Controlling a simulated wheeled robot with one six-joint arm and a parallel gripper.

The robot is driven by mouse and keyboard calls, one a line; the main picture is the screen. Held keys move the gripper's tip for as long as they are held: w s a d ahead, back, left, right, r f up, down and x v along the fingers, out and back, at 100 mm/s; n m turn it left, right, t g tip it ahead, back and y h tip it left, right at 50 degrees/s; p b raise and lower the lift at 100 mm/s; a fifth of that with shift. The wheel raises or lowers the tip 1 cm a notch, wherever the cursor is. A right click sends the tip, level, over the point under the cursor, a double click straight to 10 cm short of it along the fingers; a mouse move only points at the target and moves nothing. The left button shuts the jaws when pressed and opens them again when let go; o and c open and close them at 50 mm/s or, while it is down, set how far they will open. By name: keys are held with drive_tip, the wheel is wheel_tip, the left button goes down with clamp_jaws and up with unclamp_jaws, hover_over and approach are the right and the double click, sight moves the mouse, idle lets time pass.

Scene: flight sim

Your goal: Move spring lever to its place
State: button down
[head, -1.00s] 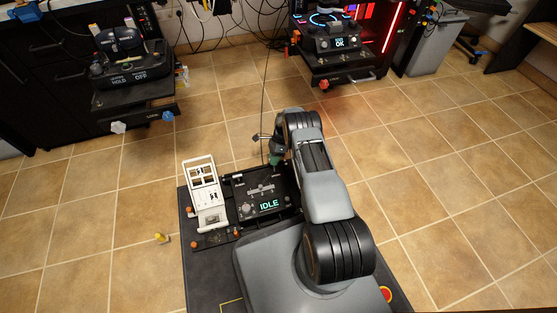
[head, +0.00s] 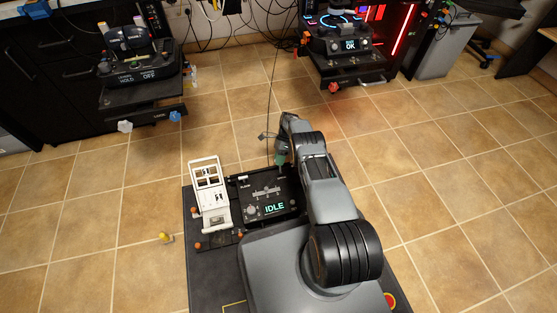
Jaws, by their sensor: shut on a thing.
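My gripper (head: 282,158) points down at the far right edge of the black panel (head: 285,208) with the green IDLE display, on my own deck. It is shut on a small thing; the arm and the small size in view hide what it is. I cannot make out the spring lever for certain. The panel carries a row of small grey controls (head: 267,191) and a round knob (head: 251,211). The gripper tip appears close above the panel's far edge; I cannot tell if it touches.
A white frame (head: 208,190) stands left of the panel. A small yellow-topped piece (head: 166,238) is on the tiled floor to the left. A black console (head: 139,69) stands at the back left and a lit OK console (head: 344,46) at the back right. Open floor lies between.

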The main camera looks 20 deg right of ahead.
drive_tip(key=shift+s+a+f, duration=0.15)
drive_tip(key=shift+s, duration=0.1)
drive_tip(key=c, duration=1.1)
unclamp_jaws()
drive_tip(key=shift+w, duration=0.1)
drive_tip(key=shift+r, duration=0.4)
drive_tip(key=r+p, duration=0.3)
drive_tip(key=r, duration=0.1)
drive_tip(key=shift+s, duration=0.25)
drive_tip(key=s+r+p, duration=0.8)
drive_tip(key=s+p, duration=0.2)
drive_tip(key=s, duration=0.3)
drive_tip(key=shift+s+a+r, duration=0.2)
drive_tip(key=shift+s+a, duration=0.05)
